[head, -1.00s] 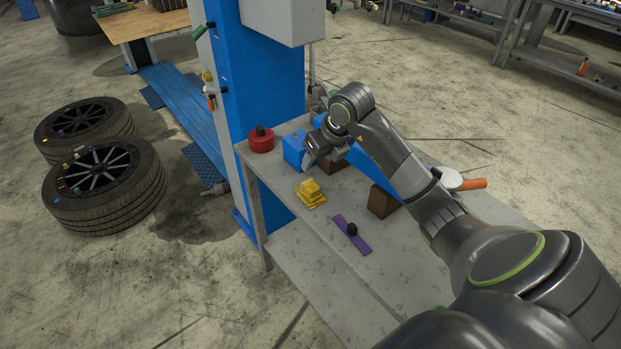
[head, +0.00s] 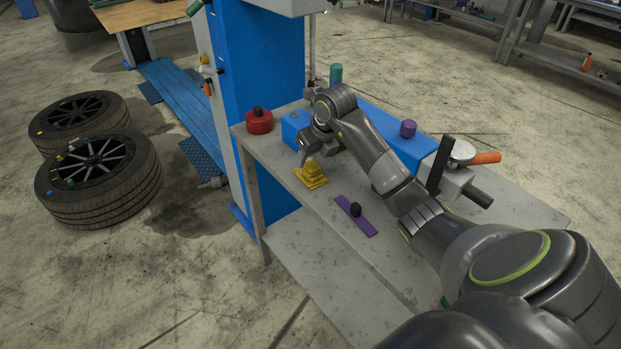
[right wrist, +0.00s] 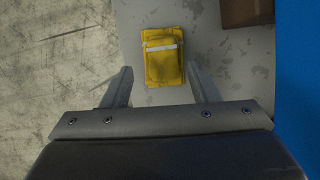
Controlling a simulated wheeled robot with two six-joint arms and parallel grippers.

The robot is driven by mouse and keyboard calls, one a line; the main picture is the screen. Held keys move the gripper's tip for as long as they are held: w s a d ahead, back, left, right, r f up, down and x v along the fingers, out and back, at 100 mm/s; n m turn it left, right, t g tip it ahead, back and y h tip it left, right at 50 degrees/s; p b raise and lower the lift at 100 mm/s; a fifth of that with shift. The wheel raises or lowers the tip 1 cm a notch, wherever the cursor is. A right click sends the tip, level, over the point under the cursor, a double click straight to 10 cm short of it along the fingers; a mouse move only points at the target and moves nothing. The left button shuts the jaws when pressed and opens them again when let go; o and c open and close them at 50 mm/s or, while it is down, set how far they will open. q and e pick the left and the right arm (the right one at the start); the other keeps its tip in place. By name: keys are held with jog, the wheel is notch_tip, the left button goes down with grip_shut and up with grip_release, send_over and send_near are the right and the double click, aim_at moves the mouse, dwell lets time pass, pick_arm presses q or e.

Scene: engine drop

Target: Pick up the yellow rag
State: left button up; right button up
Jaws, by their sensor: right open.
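The yellow rag (head: 311,174) lies folded in a small stack on the grey metal table, near its front-left edge. In the right wrist view the rag (right wrist: 162,56) lies ahead of the fingers, with a pale stripe across it. My right gripper (head: 306,155) is just above the far side of the rag. In the right wrist view my right gripper (right wrist: 160,84) is open, and the rag's near end lies between the fingertips in the picture. Whether the fingers touch it, I cannot tell. My left gripper is not in view.
A red round container (head: 259,122) stands on the table's (head: 385,262) far-left corner. A purple strip with a black knob (head: 355,215) lies nearer. A blue object (head: 295,122) stands behind my gripper. A brown block (right wrist: 246,12) lies right of the rag. Tires (head: 105,205) lie on the floor.

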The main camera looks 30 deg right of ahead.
aim_at(311, 163)
jog(key=shift+d+b+x, duration=0.2)
jog(key=shift+b+x, duration=1.75)
jog(key=shift+x, duration=0.85)
jog(key=shift+r, duration=0.1)
jog(key=shift+c, duration=0.4)
jog(key=c, duration=1.1)
jog(key=shift+o, duration=0.2)
jog(key=shift+r, duration=0.1)
notch_tip(311, 163, up, 10)
jog(key=p, duration=0.6)
